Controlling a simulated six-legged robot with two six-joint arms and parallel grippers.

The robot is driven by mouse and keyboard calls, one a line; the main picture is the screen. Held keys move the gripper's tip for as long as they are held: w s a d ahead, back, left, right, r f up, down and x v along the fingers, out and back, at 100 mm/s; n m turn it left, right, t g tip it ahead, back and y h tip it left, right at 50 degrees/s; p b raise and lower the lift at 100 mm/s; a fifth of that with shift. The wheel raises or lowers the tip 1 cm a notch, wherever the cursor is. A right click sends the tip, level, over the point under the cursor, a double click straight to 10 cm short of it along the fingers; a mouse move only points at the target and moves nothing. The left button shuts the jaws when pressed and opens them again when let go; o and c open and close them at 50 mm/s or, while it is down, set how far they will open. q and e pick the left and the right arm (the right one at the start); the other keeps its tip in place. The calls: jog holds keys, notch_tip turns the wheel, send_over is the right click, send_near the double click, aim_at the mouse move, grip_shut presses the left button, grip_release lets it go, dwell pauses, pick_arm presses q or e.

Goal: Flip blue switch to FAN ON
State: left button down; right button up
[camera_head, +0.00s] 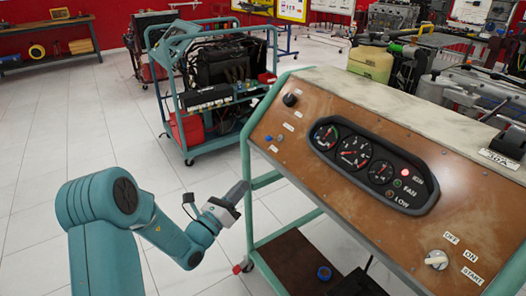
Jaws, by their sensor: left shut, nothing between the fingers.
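A brown control panel (330,185) on a teal wheeled stand fills the right half of the head view. A small blue switch (268,138) sits near the panel's left edge, beside small white labels. It is too small to tell its position or read the labels. My left gripper (238,193) is shut and empty. It appears just left of the panel's left edge, lower in the picture than the blue switch and apart from it. My right gripper is not in view.
A black knob (290,99) sits above the blue switch. A gauge cluster (365,160) with a lit red lamp is mid-panel. A key switch (436,260) is at lower right. Another engine trainer (222,75) stands behind. Tiled floor at left is clear.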

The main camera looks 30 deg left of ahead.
pick_arm(q)
send_near(273, 138)
notch_tip(273, 138, down, 3)
jog(key=w+d, duration=0.1)
jog(key=w, duration=0.1)
jog(key=w+r, duration=0.1)
jog(key=w+a+r, duration=0.1)
jog(key=r, duration=0.1)
jog(key=shift+w+r, duration=0.3)
jog(key=shift+w, duration=0.1)
jog(key=shift+p, duration=0.35)
